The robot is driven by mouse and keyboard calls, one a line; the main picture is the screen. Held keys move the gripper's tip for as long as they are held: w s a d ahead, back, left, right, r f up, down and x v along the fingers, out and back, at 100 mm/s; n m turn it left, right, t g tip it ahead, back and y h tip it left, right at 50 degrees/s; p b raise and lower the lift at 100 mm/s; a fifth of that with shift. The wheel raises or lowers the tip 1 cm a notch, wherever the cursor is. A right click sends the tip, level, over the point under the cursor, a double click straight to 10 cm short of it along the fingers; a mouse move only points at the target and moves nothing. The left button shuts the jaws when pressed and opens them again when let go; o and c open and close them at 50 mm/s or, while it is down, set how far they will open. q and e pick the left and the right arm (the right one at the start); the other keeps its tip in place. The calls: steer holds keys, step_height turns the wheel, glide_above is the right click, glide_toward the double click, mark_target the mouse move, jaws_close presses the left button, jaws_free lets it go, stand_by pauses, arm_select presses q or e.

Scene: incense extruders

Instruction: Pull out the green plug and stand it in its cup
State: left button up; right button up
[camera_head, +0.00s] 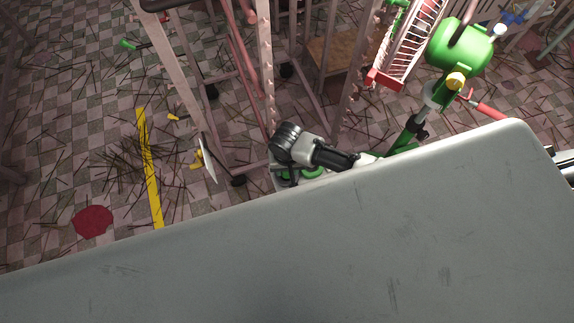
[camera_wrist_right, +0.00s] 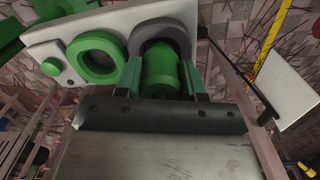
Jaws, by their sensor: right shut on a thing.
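In the right wrist view the green plug (camera_wrist_right: 160,73) is a short, thick cylinder. My right gripper (camera_wrist_right: 162,82) is shut on it, with one finger on each side. Right behind the plug is a grey ring (camera_wrist_right: 178,30) on a white panel (camera_wrist_right: 52,33); I cannot tell whether the plug's far end is still inside it. A green ring with a dark round opening (camera_wrist_right: 88,42), perhaps the cup, sits on the panel just left of the plug. In the head view my right gripper (camera_head: 287,174) is small and partly hidden beyond the grey surface's edge. My left gripper is not in view.
A large grey surface (camera_head: 300,250) fills the front of the head view. A green machine (camera_head: 458,47) with a red rack stands at the upper right. Metal racks (camera_head: 262,60) stand behind my right arm. Thin sticks litter the checkered floor, with a yellow stripe (camera_head: 149,165).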

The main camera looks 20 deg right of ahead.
steer(key=shift+f, duration=0.4)
steer(key=o, duration=1)
step_height(320, 180, up, 11)
steer(key=shift+f+p, duration=0.1)
steer(key=shift+p, duration=0.8)
